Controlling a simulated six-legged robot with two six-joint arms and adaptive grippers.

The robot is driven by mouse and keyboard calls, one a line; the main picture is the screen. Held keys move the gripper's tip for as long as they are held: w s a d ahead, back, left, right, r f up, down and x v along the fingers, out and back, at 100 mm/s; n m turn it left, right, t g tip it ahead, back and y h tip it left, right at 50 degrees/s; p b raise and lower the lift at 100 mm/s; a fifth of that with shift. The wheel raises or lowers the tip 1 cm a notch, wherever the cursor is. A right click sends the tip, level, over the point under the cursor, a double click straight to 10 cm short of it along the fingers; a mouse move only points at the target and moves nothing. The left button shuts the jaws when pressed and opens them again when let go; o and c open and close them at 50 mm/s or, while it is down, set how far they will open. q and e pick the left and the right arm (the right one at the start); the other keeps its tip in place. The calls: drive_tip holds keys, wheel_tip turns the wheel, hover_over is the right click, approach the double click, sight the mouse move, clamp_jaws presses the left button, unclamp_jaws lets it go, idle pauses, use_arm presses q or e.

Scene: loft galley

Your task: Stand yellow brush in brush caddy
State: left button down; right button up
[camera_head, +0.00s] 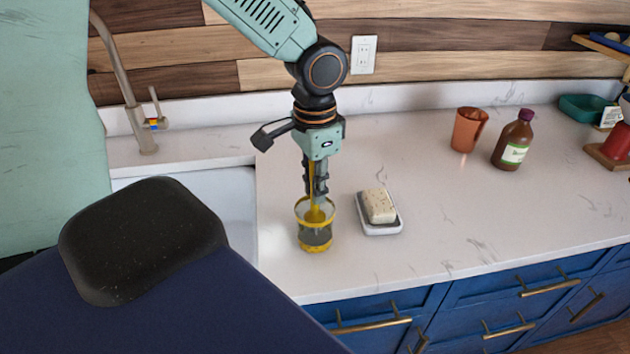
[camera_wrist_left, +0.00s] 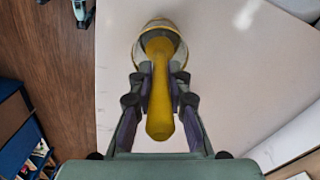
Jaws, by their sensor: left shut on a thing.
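The brush caddy (camera_head: 315,238) is a clear cup with yellow rims, upright on the white counter near its front edge. My left gripper (camera_head: 316,188) points down just above it and is shut on the yellow brush (camera_head: 316,214). The brush's lower part is inside the caddy's mouth; I cannot tell whether it touches the bottom. In the left wrist view the brush (camera_wrist_left: 160,95) lies between the fingers of my gripper (camera_wrist_left: 160,92), with the caddy's rim (camera_wrist_left: 160,24) around its far end. My right gripper is not in view.
A soap bar (camera_head: 379,206) on a white dish (camera_head: 382,228) sits close right of the caddy. The sink (camera_head: 205,200) is to the left. A terracotta cup (camera_head: 468,130) and a brown bottle (camera_head: 513,140) stand farther right. The counter between is clear.

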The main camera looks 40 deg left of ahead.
use_arm(q)
drive_tip(key=c, duration=1.5)
unclamp_jaws()
drive_tip(key=o, duration=0.3)
wheel_tip(320, 180, up, 8)
drive_tip(key=shift+f, duration=0.25)
